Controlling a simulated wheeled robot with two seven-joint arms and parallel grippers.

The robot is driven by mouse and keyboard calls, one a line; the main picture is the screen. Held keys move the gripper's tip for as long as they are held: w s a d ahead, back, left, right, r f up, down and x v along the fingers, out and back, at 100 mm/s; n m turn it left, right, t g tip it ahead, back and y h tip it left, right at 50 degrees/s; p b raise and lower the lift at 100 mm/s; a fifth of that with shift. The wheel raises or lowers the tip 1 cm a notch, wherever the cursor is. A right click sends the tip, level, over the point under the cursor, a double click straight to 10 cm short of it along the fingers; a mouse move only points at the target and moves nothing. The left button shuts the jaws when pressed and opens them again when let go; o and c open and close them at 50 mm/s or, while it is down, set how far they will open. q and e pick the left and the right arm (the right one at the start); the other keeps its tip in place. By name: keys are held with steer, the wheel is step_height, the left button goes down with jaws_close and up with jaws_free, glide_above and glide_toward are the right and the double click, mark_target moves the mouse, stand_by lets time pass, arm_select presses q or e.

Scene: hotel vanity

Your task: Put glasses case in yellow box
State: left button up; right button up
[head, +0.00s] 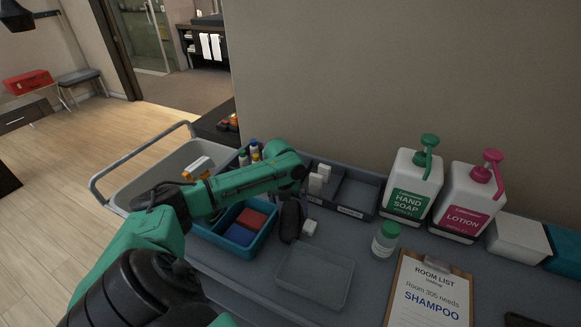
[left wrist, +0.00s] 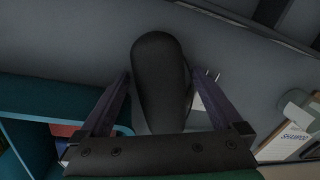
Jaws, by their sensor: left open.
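The dark, rounded glasses case (head: 291,221) lies on the grey counter, just right of a teal divided box. In the left wrist view the glasses case (left wrist: 158,70) sits between the two fingers. My left gripper (head: 297,190) points down over the case with its jaws open; the fingers (left wrist: 160,85) lie on either side of it. I cannot tell whether they touch it. My arm hides part of the area behind. I cannot make out a yellow box in either view. My right gripper is out of view.
The teal box (head: 262,244) holds red and blue items. A clear tray (head: 314,278) lies in front of the case. A small white item (head: 310,228) is beside it. A white-labelled jar (head: 385,241), pump bottles (head: 411,184) and a clipboard (head: 428,290) stand or lie right.

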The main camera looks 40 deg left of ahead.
arm_select(q)
steer(key=c, duration=1.5)
steer(key=shift+r, duration=0.6)
step_height(320, 180, up, 11)
steer(key=b, duration=0.3)
step_height(320, 180, up, 8)
glide_above(290, 209)
